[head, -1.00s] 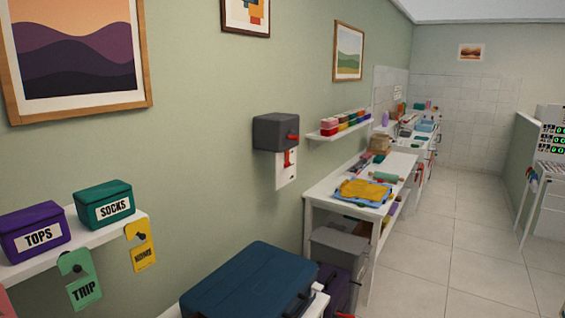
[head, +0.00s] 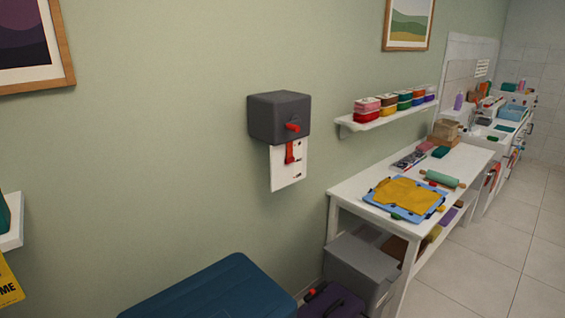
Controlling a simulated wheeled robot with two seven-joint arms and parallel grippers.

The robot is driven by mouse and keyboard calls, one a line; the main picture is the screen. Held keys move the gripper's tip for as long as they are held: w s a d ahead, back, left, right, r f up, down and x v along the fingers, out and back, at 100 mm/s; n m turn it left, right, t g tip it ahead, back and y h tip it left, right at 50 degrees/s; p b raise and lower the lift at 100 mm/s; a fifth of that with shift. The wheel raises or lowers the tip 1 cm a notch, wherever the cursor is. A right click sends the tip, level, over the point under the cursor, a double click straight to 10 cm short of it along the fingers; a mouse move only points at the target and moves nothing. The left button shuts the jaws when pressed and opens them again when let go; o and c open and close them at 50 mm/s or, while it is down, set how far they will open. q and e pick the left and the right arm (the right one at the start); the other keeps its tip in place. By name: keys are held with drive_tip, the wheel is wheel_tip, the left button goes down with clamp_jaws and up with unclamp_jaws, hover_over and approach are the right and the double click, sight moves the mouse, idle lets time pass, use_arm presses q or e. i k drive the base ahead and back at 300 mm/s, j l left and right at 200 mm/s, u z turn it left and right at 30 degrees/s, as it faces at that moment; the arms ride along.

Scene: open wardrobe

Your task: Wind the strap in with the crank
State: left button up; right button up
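A dark grey box (head: 279,118) is fixed to the green wall near the middle of the head view. A red-orange knob, seemingly the crank handle (head: 293,127), sticks out from its front. Below the box hangs a white panel (head: 286,172) with small dark marks. A short red strap or tab (head: 290,152) shows on the upper part of that panel. Neither of my grippers is in view.
A blue padded top (head: 215,290) stands low in front of the box. A grey bin (head: 358,268) and a purple case (head: 330,301) are beside it. A white table (head: 345,193) with dough on a blue mat stands right. A wall shelf (head: 392,118) holds small coloured boxes.

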sight(292, 125)
drive_tip(key=i+l+u, duration=0.1)
drive_tip(key=l, duration=0.2)
drive_tip(key=i+l, duration=0.15)
drive_tip(key=l, duration=0.2)
drive_tip(key=i+l+u, duration=0.15)
drive_tip(key=l, duration=0.15)
drive_tip(key=i+l+u, duration=0.1)
drive_tip(key=l, duration=0.25)
